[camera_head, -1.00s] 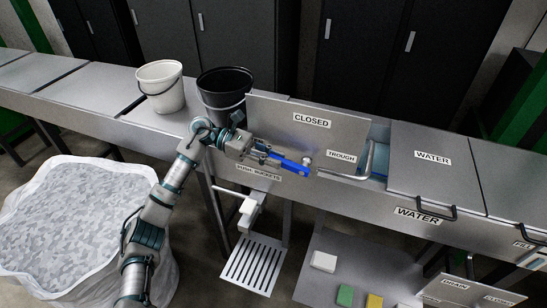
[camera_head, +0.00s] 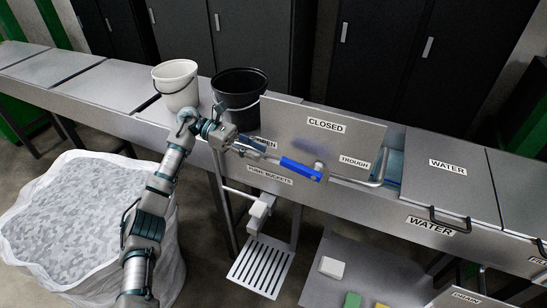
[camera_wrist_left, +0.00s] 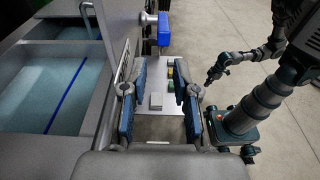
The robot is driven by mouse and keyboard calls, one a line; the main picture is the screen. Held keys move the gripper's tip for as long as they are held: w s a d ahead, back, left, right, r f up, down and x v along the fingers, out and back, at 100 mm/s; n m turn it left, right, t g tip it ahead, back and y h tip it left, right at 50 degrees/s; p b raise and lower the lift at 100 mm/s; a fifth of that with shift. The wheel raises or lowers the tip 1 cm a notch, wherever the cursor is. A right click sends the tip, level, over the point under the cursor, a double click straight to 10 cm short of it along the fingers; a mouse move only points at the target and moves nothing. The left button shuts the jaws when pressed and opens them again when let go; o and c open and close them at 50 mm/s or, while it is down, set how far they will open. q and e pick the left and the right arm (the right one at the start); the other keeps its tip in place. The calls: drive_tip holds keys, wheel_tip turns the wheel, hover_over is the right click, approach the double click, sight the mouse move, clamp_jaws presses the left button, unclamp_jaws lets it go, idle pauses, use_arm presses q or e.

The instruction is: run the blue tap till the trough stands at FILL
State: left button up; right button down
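The blue tap handle (camera_head: 302,168) sits on the front of the steel bench, below the CLOSED panel (camera_head: 360,140). It also shows in the left wrist view (camera_wrist_left: 164,28), beyond the fingertips. My left gripper (camera_head: 262,152) is just left of the handle. In the wrist view its two fingers (camera_wrist_left: 158,100) stand apart with nothing between them. The trough (camera_wrist_left: 20,75) shows water with a blue line across it. In the head view the panel hides most of the trough. What seems to be my right gripper (camera_wrist_left: 217,72) is small at right in the wrist view; its fingers are unclear.
A white bucket (camera_head: 177,88) and a black bucket (camera_head: 238,102) stand on the bench behind my left arm. A white sack of grey pieces (camera_head: 75,215) is at lower left. A lower shelf holds small blocks (camera_head: 332,266).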

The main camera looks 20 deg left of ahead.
use_arm(q)
drive_tip(key=shift+w+a+r, duration=0.1)
drive_tip(key=shift+a+r, duration=0.05)
drive_tip(key=shift+a, duration=1.35)
idle(6.5)
